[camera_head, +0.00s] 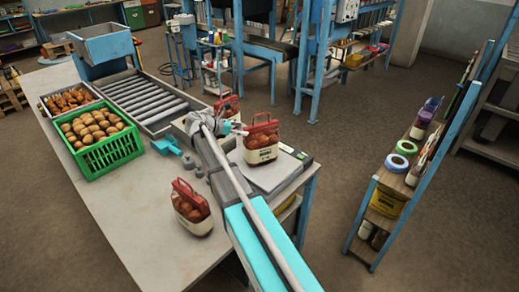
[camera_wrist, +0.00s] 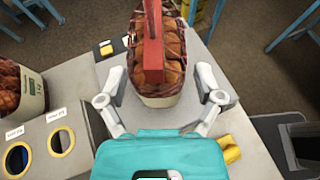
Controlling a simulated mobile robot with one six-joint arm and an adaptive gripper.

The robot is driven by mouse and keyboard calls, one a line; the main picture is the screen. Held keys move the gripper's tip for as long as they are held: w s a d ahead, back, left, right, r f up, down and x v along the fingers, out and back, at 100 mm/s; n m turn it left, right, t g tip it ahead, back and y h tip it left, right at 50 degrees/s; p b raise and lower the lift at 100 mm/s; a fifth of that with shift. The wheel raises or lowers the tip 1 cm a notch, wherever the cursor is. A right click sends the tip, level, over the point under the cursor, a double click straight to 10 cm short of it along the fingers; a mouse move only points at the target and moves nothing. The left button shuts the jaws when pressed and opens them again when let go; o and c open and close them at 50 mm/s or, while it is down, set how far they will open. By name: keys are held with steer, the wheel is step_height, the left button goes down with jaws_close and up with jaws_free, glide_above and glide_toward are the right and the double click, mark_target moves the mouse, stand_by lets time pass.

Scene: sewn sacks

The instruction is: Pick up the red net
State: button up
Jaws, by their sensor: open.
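A red net (camera_head: 261,145) of brown produce, with a red handle and a pale label band, stands upright on a flat plate (camera_head: 285,172) at the table's right end. In the wrist view this net (camera_wrist: 172,75) is straight ahead, its red handle running over the top. My gripper (camera_head: 238,129) is open and empty, just left of the net in the head view. In the wrist view, my gripper's (camera_wrist: 163,88) fingers are spread on either side of the net's near end. I cannot tell whether they touch it. Two similar nets stand on the table, one nearer (camera_head: 193,212) and one behind (camera_head: 227,108).
A green crate (camera_head: 119,152) of round brown produce and a smaller box (camera_head: 46,103) stand at the table's left. A roller conveyor (camera_head: 143,97) runs behind my arm. A shelf rack (camera_head: 385,202) stands apart on the right. The table's front left is bare.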

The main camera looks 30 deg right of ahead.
mark_target(253, 130)
steer(key=shift+d+f, duration=0.1)
steer(key=shift+d, duration=0.1)
steer(key=shift+f+b+x, duration=0.2)
steer(key=shift+b+x, duration=0.75)
steer(key=shift+x, duration=0.95)
steer(key=shift+w+d+f, duration=0.1)
steer(key=shift+d+f, duration=0.1)
steer(key=shift+d, duration=0.35)
